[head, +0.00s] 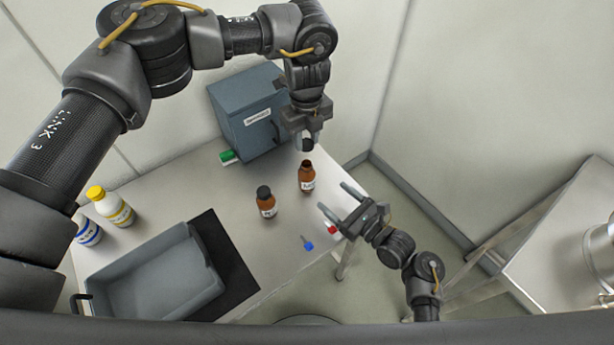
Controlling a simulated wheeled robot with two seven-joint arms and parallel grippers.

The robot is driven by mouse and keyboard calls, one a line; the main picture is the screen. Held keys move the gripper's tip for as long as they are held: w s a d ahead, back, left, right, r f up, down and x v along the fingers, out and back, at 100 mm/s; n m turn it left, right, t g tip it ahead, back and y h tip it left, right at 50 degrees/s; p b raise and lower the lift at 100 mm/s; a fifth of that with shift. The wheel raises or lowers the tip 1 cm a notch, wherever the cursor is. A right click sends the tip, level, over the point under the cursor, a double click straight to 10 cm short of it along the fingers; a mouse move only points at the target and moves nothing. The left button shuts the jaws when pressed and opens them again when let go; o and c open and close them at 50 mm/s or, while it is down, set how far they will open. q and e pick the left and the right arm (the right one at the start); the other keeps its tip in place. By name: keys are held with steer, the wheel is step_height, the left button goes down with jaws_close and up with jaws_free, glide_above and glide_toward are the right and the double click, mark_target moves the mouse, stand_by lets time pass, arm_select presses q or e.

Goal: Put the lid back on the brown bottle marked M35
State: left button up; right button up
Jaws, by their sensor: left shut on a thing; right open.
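A brown bottle (307,178) stands upright and without a lid near the right edge of the table. A second brown bottle (266,202) with a dark lid on stands to its left. Their labels are too small to read, so I cannot tell which is M35. My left gripper (306,139) points down above the open bottle, shut on a dark lid (307,146). The lid appears just above the bottle's mouth, apart from it. My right gripper (337,200) is open and empty, its fingers pointing toward the open bottle from the lower right.
A blue-grey cabinet (243,112) stands at the back, beside a green-capped item (228,157). A grey tray (150,245) sits on a black mat (235,272). A yellow-capped bottle (112,208) stands left. A small blue item (308,245) and a red-and-white item (332,231) lie near the right edge.

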arm_select(q)
steer(key=shift+w+f, duration=0.1)
steer(key=shift+w, duration=0.05)
arm_select(e)
steer(key=x, duration=1.2)
steer(key=shift+w+f, duration=0.1)
steer(key=c, duration=1.5)
arm_select(q)
glide_above(307, 163)
steer(key=shift+f, duration=2.5)
arm_select(e)
steer(key=shift+o, duration=0.2)
arm_select(q)
steer(key=shift+f, duration=0.15)
steer(key=shift+f, duration=0.75)
steer(key=shift+f, duration=0.55)
arm_select(e)
jaws_close()
